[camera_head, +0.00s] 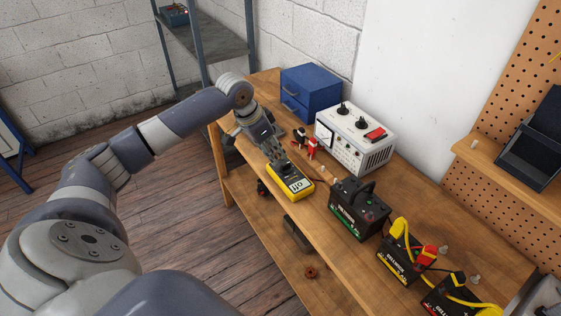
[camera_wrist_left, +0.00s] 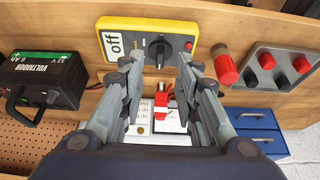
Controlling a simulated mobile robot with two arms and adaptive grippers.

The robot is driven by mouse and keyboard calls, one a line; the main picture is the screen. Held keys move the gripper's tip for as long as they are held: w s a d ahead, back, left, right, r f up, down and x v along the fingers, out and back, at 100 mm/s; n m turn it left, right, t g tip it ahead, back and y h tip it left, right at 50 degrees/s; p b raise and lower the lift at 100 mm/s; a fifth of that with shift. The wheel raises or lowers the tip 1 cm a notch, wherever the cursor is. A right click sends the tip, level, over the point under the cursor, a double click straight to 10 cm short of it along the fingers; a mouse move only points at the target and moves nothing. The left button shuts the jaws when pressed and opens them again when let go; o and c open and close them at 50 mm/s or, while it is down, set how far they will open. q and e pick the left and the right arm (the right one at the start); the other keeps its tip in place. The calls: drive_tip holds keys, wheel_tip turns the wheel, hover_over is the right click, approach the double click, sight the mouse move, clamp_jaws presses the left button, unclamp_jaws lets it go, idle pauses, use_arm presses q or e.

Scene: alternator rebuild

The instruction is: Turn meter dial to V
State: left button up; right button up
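A yellow multimeter (camera_head: 290,183) lies on the wooden bench near its front edge. In the left wrist view the meter (camera_wrist_left: 112,24) shows a white display reading "off", with a black dial (camera_wrist_left: 159,50) beside it and its pointer toward my gripper. My left gripper (camera_head: 277,158) is over the meter's far end. In the wrist view its fingers (camera_wrist_left: 156,66) are spread apart with the dial just beyond the gap between the tips. Nothing is held. Whether a fingertip touches the meter I cannot tell. My right gripper is not in view.
A white power supply (camera_head: 352,150) with black knobs and a blue drawer box (camera_head: 310,95) stand behind the meter. A black battery (camera_head: 356,212) stands to its right, with yellow-cabled batteries farther right. Red and black clips (camera_head: 310,148) lie between meter and power supply.

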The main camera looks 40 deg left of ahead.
sight(282, 165)
use_arm(q)
drive_tip(key=p+x, duration=0.1)
drive_tip(key=x, duration=0.6)
drive_tip(key=shift+w+f, duration=0.15)
drive_tip(key=shift+f, duration=0.1)
clamp_jaws()
